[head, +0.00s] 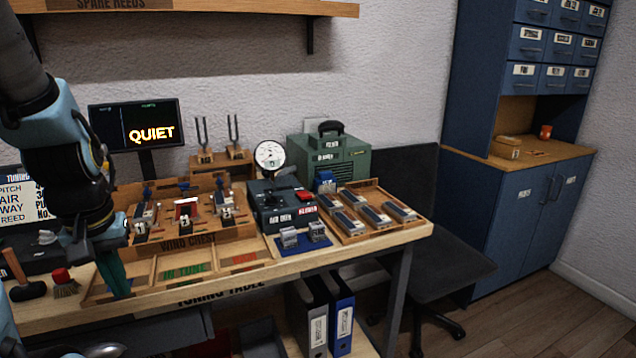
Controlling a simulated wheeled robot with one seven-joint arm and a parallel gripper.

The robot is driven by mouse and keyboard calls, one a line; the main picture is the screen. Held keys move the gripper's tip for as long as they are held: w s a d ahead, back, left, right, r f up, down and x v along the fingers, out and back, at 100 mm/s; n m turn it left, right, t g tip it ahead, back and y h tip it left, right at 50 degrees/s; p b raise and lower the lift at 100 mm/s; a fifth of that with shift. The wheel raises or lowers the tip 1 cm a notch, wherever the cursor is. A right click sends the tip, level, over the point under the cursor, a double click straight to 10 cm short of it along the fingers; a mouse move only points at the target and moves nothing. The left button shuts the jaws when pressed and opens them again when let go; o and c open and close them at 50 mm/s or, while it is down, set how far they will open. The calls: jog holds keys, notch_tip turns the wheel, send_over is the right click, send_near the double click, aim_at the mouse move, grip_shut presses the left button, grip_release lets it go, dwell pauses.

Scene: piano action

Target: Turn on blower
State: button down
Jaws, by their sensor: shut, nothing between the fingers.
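A dark control box (283,205) with a round white gauge (270,157) stands on the right part of the tuning table. A red switch (305,196) sits at the right of its top, above a small red label that seems to read "blower". Whether the switch is on or off is too small to tell. A green machine box (345,163) with a black handle stands behind it. My gripper (120,290) is shut and empty, pointing down over the table's left front, well left of the control box. My arm hides part of the table behind it.
The wind chest (205,242) lies between my gripper and the control box. A tray of reed blocks (385,228) is right of the box, and two small metal blocks on a blue mat (318,243) sit before it. A monitor (135,125) reads "QUIET". Tuning forks (233,128) stand behind.

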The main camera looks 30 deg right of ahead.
jog(key=w+d+r, duration=0.3)
jog(key=w+d, duration=0.4)
jog(key=w, duration=0.2)
notch_tip(320, 180, up, 11)
jog(key=t, duration=0.1)
send_over(306, 195)
jog(key=s, duration=0.3)
jog(key=shift+w+a, duration=0.15)
jog(key=shift+w, duration=0.05)
jog(key=shift+f, duration=0.15)
jog(key=p+x, duration=0.1)
jog(key=x, duration=0.3)
jog(key=p+x, duration=0.1)
jog(key=x, duration=0.3)
jog(key=s+p+x, duration=0.1)
jog(key=x, duration=0.3)
jog(key=shift+w+f, duration=0.1)
jog(key=shift+f, duration=0.8)
